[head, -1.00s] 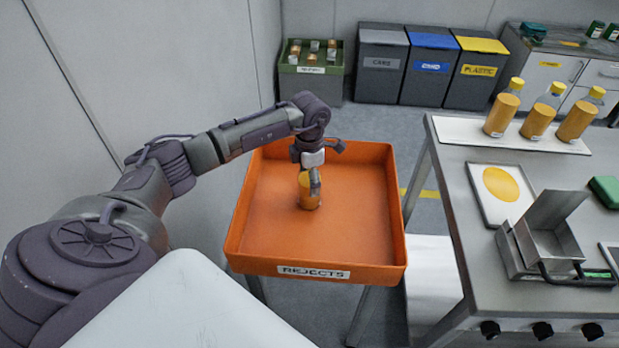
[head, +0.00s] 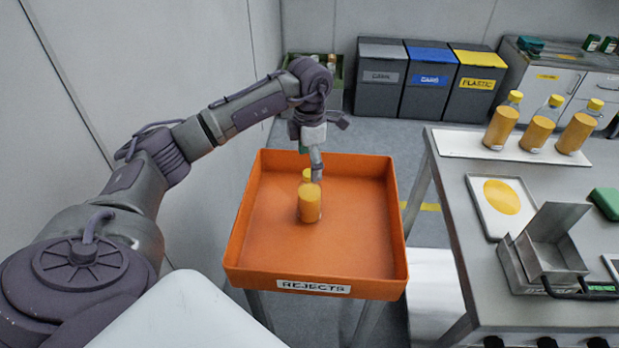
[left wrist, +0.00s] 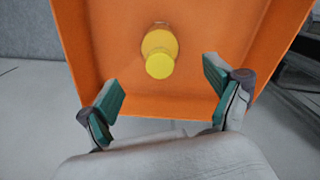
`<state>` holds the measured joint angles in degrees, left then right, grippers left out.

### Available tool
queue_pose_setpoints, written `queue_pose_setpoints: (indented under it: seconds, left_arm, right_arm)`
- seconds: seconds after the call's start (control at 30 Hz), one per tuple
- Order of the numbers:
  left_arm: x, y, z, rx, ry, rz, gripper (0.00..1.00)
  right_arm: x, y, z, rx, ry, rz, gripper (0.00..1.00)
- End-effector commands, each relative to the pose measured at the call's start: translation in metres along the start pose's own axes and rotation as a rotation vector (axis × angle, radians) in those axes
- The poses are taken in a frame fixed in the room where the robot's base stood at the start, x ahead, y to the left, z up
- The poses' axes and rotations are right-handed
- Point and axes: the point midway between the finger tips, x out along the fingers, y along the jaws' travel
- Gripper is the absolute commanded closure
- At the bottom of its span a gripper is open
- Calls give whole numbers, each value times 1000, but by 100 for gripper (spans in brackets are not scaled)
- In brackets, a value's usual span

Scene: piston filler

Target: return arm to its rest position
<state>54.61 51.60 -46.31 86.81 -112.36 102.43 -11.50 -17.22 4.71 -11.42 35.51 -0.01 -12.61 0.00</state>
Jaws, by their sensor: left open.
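My left arm reaches in from the left in the head view, with its left gripper (head: 312,165) above the orange rejects tray. In the left wrist view the gripper (left wrist: 163,103) has its two green-padded fingers wide apart with nothing between them. A bottle with yellow-orange contents and a yellow cap (head: 309,203) stands upright in the tray, just below the gripper and apart from it. It also shows beyond the fingers in the left wrist view (left wrist: 159,52). My right gripper is not in view.
The orange rejects tray (head: 355,265) has free floor around the bottle. To the right is a steel table (head: 450,190) with several filled bottles on a white strip (head: 460,142) and a metal hopper (head: 545,255). Waste bins (head: 430,80) stand behind. A wall is close on the left.

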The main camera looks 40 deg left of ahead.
Motion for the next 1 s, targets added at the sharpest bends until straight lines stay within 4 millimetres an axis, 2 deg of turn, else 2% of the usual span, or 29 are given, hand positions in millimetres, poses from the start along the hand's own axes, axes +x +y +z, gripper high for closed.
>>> queue_pose_setpoints:
  seconds: [0.1,0.2,1.0]
  left_arm:
    - [-13,0,0,0,-1,2,9]
    - [-18,0,0,0,0,1,9]
    - [-19,0,0,0,0,0,9]
  right_arm:
    - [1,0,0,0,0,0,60]
    - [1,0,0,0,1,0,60]
    - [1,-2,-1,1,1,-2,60]
